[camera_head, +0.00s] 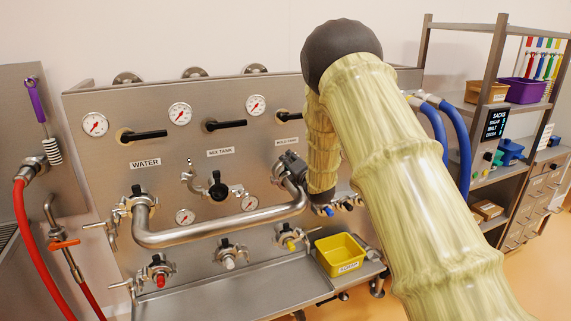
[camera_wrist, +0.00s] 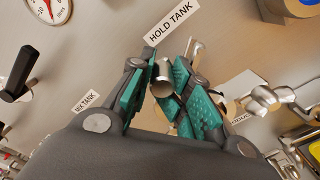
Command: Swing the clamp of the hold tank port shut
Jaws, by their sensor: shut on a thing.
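My gripper (camera_head: 288,168) is at the hold tank port on the right of the steel panel, largely hidden behind my arm in the head view. In the wrist view its teal pads (camera_wrist: 166,68) are closed around a short bright metal piece (camera_wrist: 162,84), which appears to be the handle of the port's clamp. The HOLD TANK label (camera_wrist: 172,20) is just beyond the fingertips. A bent steel pipe (camera_head: 220,236) runs from the water port (camera_head: 140,202) to the hold tank port. The clamp's ring and how far it is swung are hidden by the fingers.
The mix tank port (camera_head: 217,186) has a black knob, left of my gripper. Gauges and black valve handles (camera_head: 225,126) stick out above. Lower ports with coloured caps (camera_head: 230,256) and a yellow bin (camera_head: 341,255) sit below. A shelf rack (camera_head: 497,70) with blue hoses is on the right.

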